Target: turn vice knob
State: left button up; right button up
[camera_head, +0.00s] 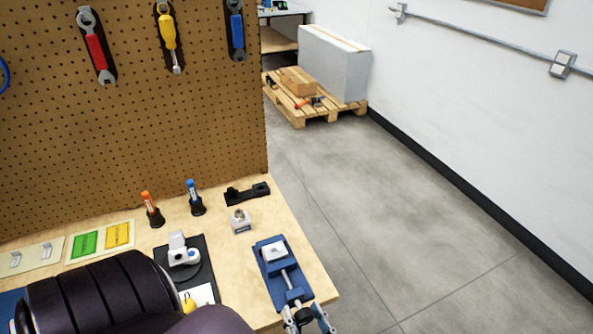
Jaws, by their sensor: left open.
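A blue vice (269,265) with a light metal block and a screw rod stands at the right front corner of the wooden workbench. The dark vice knob (302,315) is at its near end, at the bottom edge of the picture, and shows only in part. My left gripper (307,321) is open at this near end, with its fingers around or beside the knob; I cannot tell whether they touch it. My dark left arm covers the lower left. My right gripper is not in view.
The workbench (222,229) holds orange (151,208) and blue (194,197) markers, a black bracket (247,193), a small metal part (241,221) and a white device (183,251) on a dark mat. A tool pegboard (130,130) stands behind. Open floor lies right.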

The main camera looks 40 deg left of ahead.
pick_arm(q)
jog(key=shift+a, duration=0.15)
jog(key=shift+d+r, duration=0.1)
jog(key=shift+d, duration=0.1)
jog(key=shift+c, duration=2.8)
jog(key=c, duration=0.6)
jog(key=shift+n+p, duration=0.3)
jog(key=shift+n, duration=0.4)
jog(key=shift+a+n, duration=0.1)
jog(key=shift+n, duration=2.6)
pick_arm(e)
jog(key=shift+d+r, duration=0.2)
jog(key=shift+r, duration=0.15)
pick_arm(q)
jog(key=shift+r, duration=0.1)
